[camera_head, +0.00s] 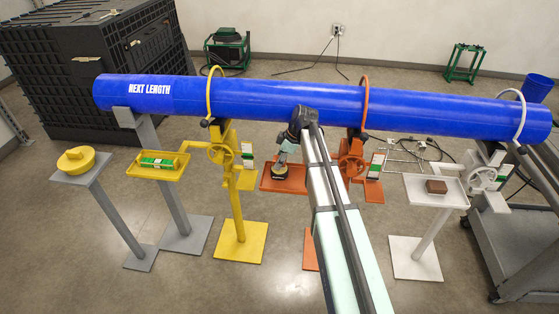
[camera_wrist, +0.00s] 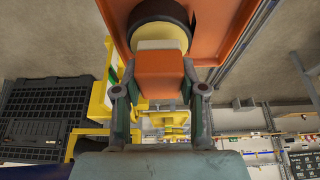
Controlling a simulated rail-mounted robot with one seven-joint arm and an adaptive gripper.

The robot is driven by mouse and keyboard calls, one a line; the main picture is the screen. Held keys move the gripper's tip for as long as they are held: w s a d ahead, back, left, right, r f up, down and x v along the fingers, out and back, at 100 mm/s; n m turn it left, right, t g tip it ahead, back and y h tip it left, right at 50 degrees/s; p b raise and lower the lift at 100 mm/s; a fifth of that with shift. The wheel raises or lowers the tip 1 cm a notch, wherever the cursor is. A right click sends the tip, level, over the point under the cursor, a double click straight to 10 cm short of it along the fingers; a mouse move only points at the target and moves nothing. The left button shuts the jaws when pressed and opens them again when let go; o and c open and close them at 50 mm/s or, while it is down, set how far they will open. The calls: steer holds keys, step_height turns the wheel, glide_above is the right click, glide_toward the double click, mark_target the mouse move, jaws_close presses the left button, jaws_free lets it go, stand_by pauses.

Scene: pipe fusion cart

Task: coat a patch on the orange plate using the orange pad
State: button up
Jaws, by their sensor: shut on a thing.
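My gripper (camera_wrist: 161,95) is shut on the orange pad (camera_wrist: 160,76), a block with a pale face at its far end. The pad's far end is at a round dish (camera_wrist: 181,12) with a dark rim and pale yellow contents, on an orange tray (camera_wrist: 222,38); I cannot tell if they touch. In the head view my gripper (camera_head: 282,158) points down over the dish (camera_head: 281,176), on the left part of the orange tray (camera_head: 268,184). An orange plate (camera_head: 374,187) with a green and white strip stands right of my arm, beside the orange clamp (camera_head: 352,160).
A long blue pipe (camera_head: 440,107) runs across above the stands. A yellow stand (camera_head: 240,235) is left of the orange one; a white tray (camera_head: 450,193) with a brown block is right. A grey cart (camera_head: 520,240) stands at far right. My arm hides part of the orange stand.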

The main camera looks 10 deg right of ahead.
mark_target(274, 158)
steer(key=shift+f+b, duration=0.4)
steer(key=shift+f, duration=0.2)
stand_by(1.7)
steer(key=shift+r, duration=0.15)
steer(key=shift+r+p, duration=1.5)
steer(key=shift+r, duration=1.9)
